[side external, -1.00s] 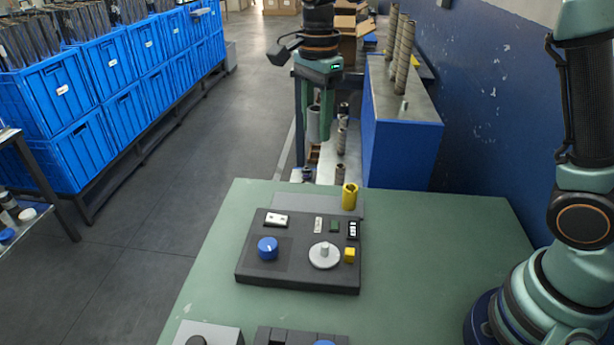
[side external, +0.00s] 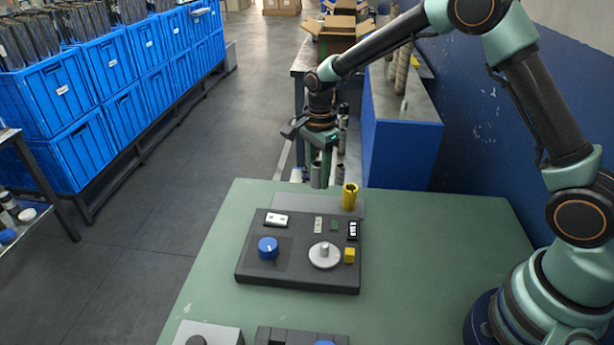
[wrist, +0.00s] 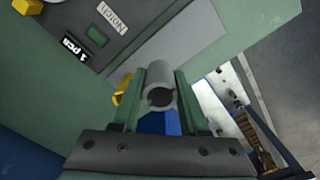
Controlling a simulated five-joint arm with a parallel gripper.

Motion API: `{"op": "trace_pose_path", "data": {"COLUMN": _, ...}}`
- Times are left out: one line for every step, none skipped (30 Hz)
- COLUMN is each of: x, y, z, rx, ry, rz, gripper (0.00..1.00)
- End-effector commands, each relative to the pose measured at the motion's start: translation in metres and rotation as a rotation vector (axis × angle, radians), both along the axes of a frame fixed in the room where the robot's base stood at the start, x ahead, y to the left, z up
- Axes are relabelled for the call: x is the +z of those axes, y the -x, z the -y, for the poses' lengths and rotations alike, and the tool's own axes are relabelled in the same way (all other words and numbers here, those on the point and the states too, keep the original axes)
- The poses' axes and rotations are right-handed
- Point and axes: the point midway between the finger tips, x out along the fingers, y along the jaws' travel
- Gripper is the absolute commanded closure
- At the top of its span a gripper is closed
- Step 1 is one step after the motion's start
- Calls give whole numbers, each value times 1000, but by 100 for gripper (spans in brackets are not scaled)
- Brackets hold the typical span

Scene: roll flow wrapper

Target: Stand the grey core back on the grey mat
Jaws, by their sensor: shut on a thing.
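My gripper (side external: 322,172) is shut on the grey core (side external: 316,178), a short hollow tube held roughly upright at the table's far edge. In the wrist view the grey core (wrist: 160,82) sits between the two green fingers of my gripper (wrist: 158,92), its open end showing. The grey mat (side external: 312,204) is a flat strip behind the dark control panel. It also shows in the wrist view (wrist: 200,36), beyond the core. The core's lower end is near the mat's far edge; I cannot tell whether it touches.
The dark control panel (side external: 300,272), with a blue knob (side external: 268,248) and a grey disc (side external: 324,256), lies in front. The green table (side external: 440,240) is clear on the right.

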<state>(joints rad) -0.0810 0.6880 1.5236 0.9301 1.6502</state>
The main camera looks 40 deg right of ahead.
Motion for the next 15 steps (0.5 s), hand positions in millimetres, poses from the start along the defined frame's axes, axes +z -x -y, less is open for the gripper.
{"op": "trace_pose_path", "data": {"x": -7, "y": 1, "z": 0, "rx": 0, "ry": 0, "rz": -4, "gripper": 100}}
{"op": "trace_pose_path", "data": {"x": -9, "y": 0, "z": 0, "rx": 0, "ry": 0, "rz": -2, "gripper": 100}}
{"op": "trace_pose_path", "data": {"x": -12, "y": 0, "z": 0, "rx": 0, "ry": 0, "rz": -1, "gripper": 100}}
{"op": "trace_pose_path", "data": {"x": -14, "y": 0, "z": 0, "rx": 0, "ry": 0, "rz": -1, "gripper": 100}}
{"op": "trace_pose_path", "data": {"x": -15, "y": 0, "z": 0, "rx": 0, "ry": 0, "rz": -1, "gripper": 100}}
{"op": "trace_pose_path", "data": {"x": -18, "y": 0, "z": 0, "rx": 0, "ry": 0, "rz": -2, "gripper": 100}}
{"op": "trace_pose_path", "data": {"x": -21, "y": 1, "z": 0, "rx": 0, "ry": 0, "rz": -3, "gripper": 100}}
{"op": "trace_pose_path", "data": {"x": -25, "y": 1, "z": 0, "rx": 0, "ry": 0, "rz": -2, "gripper": 100}}
{"op": "trace_pose_path", "data": {"x": -32, "y": 1, "z": 0, "rx": 0, "ry": 0, "rz": -4, "gripper": 100}}
{"op": "trace_pose_path", "data": {"x": -37, "y": 1, "z": 0, "rx": 0, "ry": 0, "rz": -5, "gripper": 100}}
{"op": "trace_pose_path", "data": {"x": -41, "y": 1, "z": 0, "rx": 0, "ry": 0, "rz": -3, "gripper": 100}}
{"op": "trace_pose_path", "data": {"x": -47, "y": 1, "z": 0, "rx": 0, "ry": 0, "rz": -4, "gripper": 100}}
{"op": "trace_pose_path", "data": {"x": -50, "y": 1, "z": 0, "rx": 0, "ry": 0, "rz": -3, "gripper": 100}}
{"op": "trace_pose_path", "data": {"x": -52, "y": 0, "z": 0, "rx": 0, "ry": 0, "rz": -2, "gripper": 100}}
{"op": "trace_pose_path", "data": {"x": -55, "y": 0, "z": 0, "rx": 0, "ry": 0, "rz": -1, "gripper": 100}}
